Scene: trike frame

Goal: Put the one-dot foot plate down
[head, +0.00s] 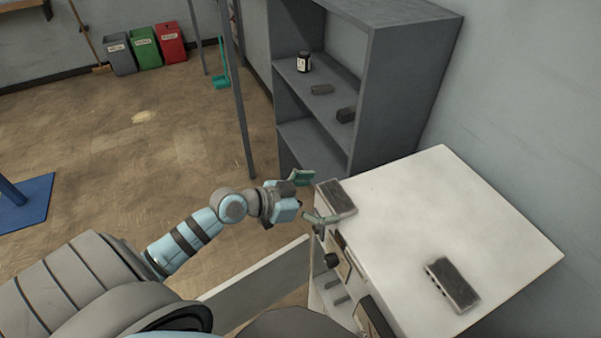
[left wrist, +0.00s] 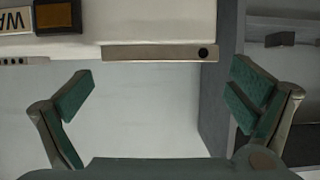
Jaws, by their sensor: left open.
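The one-dot foot plate (left wrist: 160,53) shows in the left wrist view as a narrow pale bar with one dark dot at its right end. In the head view this plate (head: 337,198) is a dark-topped block lying on the white cabinet top at its left corner. My left gripper (head: 311,198) is beside the plate, at the cabinet's edge. In the left wrist view my left gripper (left wrist: 160,88) is open, with its fingers wide apart and nothing between them; the plate lies beyond the fingertips. My right gripper is not in view.
A second dark-topped block (head: 452,284) lies on the white cabinet top (head: 440,205), which is otherwise clear. A grey shelf (head: 385,95) stands behind, holding a bottle (head: 304,62) and two dark blocks. An open white panel (head: 260,286) is below my left arm.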

